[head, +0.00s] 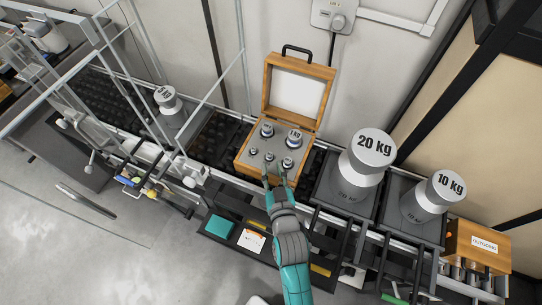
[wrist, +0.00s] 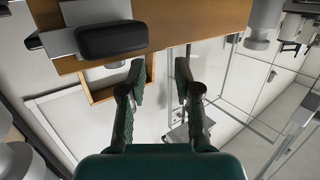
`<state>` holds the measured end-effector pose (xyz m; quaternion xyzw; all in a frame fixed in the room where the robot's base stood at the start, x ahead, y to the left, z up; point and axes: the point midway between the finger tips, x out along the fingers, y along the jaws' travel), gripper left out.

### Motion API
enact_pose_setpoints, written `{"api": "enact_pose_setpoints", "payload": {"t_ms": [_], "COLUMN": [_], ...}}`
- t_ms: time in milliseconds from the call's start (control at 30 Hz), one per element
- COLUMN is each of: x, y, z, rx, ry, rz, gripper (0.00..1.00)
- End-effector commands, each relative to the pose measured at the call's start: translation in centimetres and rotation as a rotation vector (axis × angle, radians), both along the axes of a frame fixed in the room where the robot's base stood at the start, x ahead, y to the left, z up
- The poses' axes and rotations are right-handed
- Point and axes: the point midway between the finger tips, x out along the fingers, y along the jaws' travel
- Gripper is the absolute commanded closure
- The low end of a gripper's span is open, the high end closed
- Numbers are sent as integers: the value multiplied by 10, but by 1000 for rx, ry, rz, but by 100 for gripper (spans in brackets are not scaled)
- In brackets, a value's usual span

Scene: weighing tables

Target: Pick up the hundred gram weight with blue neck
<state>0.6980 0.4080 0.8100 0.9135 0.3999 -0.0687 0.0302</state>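An open wooden case (head: 241,163) holds several silver weights in the head view. Two larger ones stand in its back row, the right one marked 1 kg (head: 294,137). Smaller weights stand in front: a left one (head: 254,153), a middle one (head: 270,157) and a front-right one (head: 288,162). Bluish necks show on some, but the hundred gram marking is too small to read. My gripper (head: 275,178) is at the case's front edge, close to the front-right weight. In the wrist view my gripper (wrist: 160,73) is open, with nothing between its fingers.
The case's raised lid (head: 269,92) stands behind the weights. Large 20 kg (head: 372,150) and 10 kg (head: 443,190) weights stand to the right, beside a wooden OUTGOING box (head: 480,246). Another weight (head: 167,98) stands left, behind a thin metal frame (head: 215,88).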

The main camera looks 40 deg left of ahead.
Motion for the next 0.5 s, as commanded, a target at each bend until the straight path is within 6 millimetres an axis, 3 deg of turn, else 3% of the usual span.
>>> {"api": "enact_pose_setpoints", "payload": {"t_ms": [500], "x": [37], "y": [35], "z": [-11], "rx": [1], "ry": [-1], "rz": [0], "gripper": [68]}}
